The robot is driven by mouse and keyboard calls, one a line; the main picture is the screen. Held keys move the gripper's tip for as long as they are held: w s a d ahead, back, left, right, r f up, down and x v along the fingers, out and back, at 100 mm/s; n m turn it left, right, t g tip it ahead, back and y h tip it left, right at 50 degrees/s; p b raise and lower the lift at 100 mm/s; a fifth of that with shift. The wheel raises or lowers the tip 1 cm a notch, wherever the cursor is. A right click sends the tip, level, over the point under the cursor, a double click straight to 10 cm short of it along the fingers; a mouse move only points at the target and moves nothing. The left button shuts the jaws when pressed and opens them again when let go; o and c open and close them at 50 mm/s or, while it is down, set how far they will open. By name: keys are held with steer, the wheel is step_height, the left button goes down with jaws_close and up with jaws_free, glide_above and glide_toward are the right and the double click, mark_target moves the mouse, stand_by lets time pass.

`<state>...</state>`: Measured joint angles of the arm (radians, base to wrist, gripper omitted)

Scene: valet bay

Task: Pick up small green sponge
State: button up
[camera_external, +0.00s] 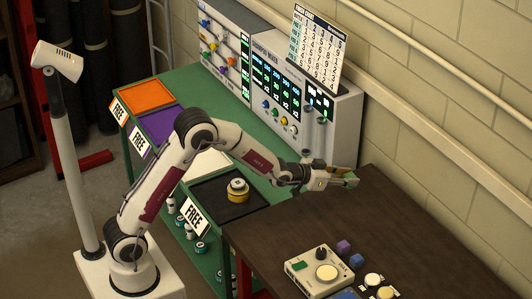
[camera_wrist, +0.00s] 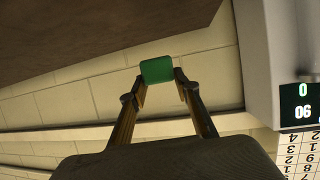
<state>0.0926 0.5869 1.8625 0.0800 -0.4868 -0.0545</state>
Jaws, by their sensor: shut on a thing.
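The small green sponge (camera_wrist: 157,70) is a green block between the fingertips of my gripper (camera_wrist: 160,84) in the wrist view. My gripper is shut on it. In the external view my gripper (camera_external: 346,180) is near the left end of the dark brown table, beside the grey panel machine. The green sponge (camera_external: 351,181) shows there only as a small patch at the fingertips. I cannot tell exactly how high it is held.
The dark brown table (camera_external: 400,220) carries a white device (camera_external: 318,272), purple and blue cubes (camera_external: 343,247) and round pieces (camera_external: 372,280). A yellow and black round stack (camera_external: 238,190) sits on a black pad.

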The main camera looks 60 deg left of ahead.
steer(key=shift+r, duration=0.7)
